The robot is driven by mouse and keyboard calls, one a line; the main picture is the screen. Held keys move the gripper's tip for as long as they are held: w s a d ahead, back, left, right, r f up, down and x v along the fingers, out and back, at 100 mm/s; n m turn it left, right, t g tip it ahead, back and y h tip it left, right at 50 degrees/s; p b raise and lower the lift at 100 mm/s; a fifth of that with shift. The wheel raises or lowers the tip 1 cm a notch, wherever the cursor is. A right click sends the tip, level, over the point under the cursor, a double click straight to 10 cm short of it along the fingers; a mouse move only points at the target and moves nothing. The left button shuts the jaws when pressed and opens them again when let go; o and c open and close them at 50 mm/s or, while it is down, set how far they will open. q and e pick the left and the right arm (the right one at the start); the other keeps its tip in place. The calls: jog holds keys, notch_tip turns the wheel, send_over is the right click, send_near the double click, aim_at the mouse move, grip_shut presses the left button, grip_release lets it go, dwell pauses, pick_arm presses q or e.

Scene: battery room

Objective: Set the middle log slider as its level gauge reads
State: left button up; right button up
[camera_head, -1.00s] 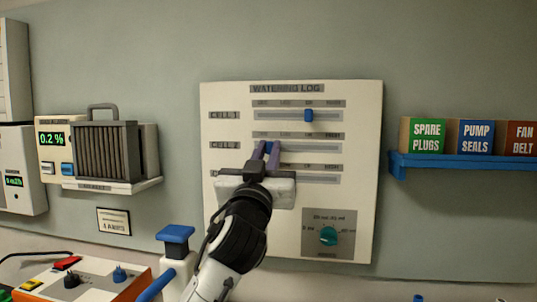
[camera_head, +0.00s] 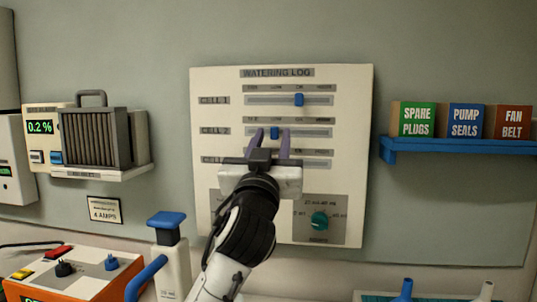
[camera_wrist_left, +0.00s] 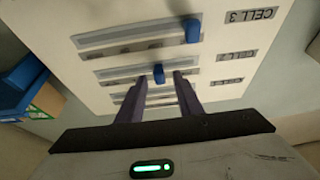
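The watering log panel (camera_head: 350,180) on the wall carries stacked horizontal sliders. The middle, Cell 2 slider has a blue knob (camera_head: 275,133) left of the middle of its slot, under the second mark of its scale; the small words are blurred. My left gripper (camera_head: 271,136) is open, its purple fingers on either side of this knob. The left wrist view, upside down, shows the knob (camera_wrist_left: 158,73) between the fingertips with gaps on both sides. The Cell 3 knob (camera_wrist_left: 192,30) sits at the label end of its slot. I see no level gauge. My right gripper is not in view.
The Cell 1 knob (camera_head: 299,100) sits right of middle just above. A teal dial (camera_head: 320,221) is low on the panel. A blue shelf (camera_head: 450,147) with boxes is at right. A blue-topped handle (camera_head: 166,220) and an orange box (camera_head: 60,280) stand lower left.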

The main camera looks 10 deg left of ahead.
pick_arm(q)
jog(key=b+v, duration=0.1)
jog(key=v, duration=0.8)
jog(key=shift+b, duration=0.4)
